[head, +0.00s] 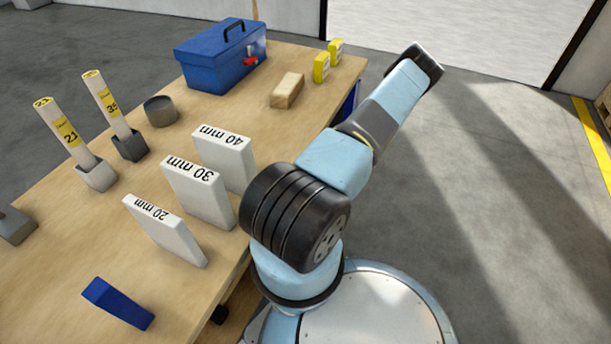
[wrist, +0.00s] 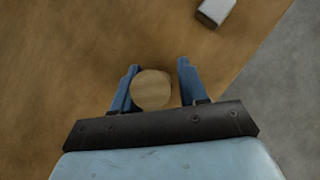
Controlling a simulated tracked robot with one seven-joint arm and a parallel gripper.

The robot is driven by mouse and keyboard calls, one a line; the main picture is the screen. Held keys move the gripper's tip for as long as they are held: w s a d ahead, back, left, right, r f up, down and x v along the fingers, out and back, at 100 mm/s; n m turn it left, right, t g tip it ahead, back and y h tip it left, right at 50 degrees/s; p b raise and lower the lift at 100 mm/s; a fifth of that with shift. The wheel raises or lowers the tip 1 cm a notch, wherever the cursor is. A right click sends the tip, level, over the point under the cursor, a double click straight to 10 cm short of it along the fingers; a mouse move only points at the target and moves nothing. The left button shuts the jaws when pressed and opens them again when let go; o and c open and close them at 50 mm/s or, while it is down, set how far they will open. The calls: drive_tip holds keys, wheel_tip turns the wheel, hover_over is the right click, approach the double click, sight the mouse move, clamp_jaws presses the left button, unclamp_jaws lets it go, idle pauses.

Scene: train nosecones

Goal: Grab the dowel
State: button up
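In the head view, two pale dowels with yellow labels lean in small holders. The one marked 21 (head: 66,133) is in a light grey holder (head: 97,175), and the one marked 35 (head: 107,103) is in a dark holder (head: 129,146). My gripper (wrist: 157,70) shows only in the wrist view. Its two blue fingers are apart over the wooden table. A round tan wooden end (wrist: 152,90) lies between them, close to the left finger, with a gap to the right finger. I cannot tell which dowel this is, or if it is one.
White blocks marked 20 mm (head: 165,231), 30 mm (head: 198,193) and 40 mm (head: 224,160) stand on the table. A blue toolbox (head: 218,62), wooden block (head: 287,91), grey cup (head: 160,112) and blue piece (head: 118,303) are there too. A pale block (wrist: 215,11) lies near the table edge.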

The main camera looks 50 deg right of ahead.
clamp_jaws()
